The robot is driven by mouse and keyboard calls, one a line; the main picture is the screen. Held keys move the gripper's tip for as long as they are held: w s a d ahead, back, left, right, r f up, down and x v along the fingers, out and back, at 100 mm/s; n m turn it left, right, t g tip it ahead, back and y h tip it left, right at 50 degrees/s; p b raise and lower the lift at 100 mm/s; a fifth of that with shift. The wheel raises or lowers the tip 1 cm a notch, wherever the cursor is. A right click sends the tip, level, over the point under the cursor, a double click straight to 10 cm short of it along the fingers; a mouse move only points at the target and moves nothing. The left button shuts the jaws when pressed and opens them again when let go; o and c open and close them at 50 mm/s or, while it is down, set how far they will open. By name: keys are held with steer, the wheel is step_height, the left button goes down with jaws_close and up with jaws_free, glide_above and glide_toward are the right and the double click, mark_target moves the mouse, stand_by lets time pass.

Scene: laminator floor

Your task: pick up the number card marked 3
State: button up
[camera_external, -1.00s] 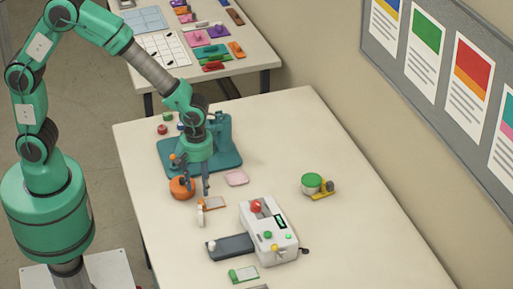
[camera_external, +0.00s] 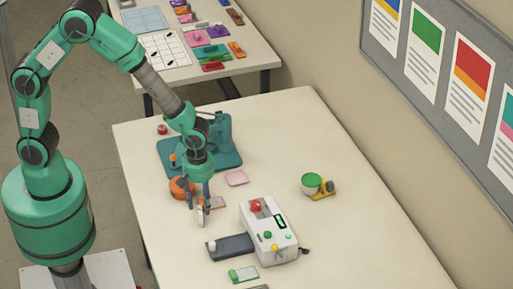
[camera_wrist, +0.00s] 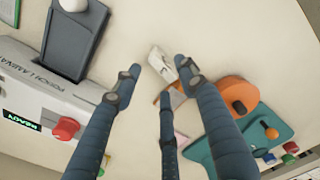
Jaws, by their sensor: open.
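No figure 3 is legible in either view. A small orange-edged card (camera_external: 216,203) lies on the near table beside a white upright piece (camera_external: 200,215), just left of the laminator. In the wrist view the white piece (camera_wrist: 160,64) is between and just beyond my fingertips, largely in view. My gripper (camera_external: 200,212) points down over it with its fingers spread; in the wrist view my gripper (camera_wrist: 157,76) is open and empty. The card is partly hidden behind my fingers.
The white laminator (camera_external: 262,222) with its red knob and dark tray (camera_external: 232,246) stands to the right, near my gripper. An orange round object (camera_external: 181,188) and a teal stand (camera_external: 228,158) are behind. A pink pad (camera_external: 236,178) lies nearby. The table's right side is mostly clear.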

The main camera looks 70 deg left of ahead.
mark_target(201, 209)
steer(key=shift+f, duration=0.15)
steer(key=shift+f+b, duration=0.7)
steer(key=shift+f, duration=1.75)
jaws_close()
